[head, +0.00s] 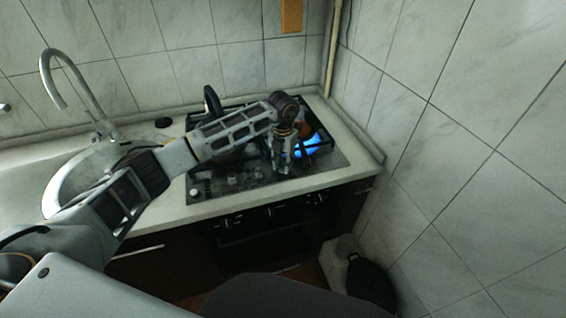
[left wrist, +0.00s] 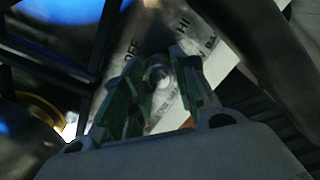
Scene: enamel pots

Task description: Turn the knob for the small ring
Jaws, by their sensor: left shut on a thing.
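My left gripper (head: 284,169) is over the right part of the cooktop's front knob strip. In the left wrist view, its green-padded fingers (left wrist: 160,85) are closed around a small silver knob (left wrist: 157,74). The printed words OFF and HI show on the panel beside the knob. Blue flame (head: 312,146) shows on the cooktop (head: 325,160) just behind and right of the gripper. The wrist and fingers partly hide the burner, and the fingers hide the knob in the head view. My right gripper is out of view.
More knobs (head: 194,193) stand on the strip to the left. A black-handled vessel (head: 211,99) is at the back left of the cooktop, partly behind my arm. A sink (head: 62,178) with a tall tap (head: 66,80) is at left. A tiled wall (head: 440,130) closes off the right.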

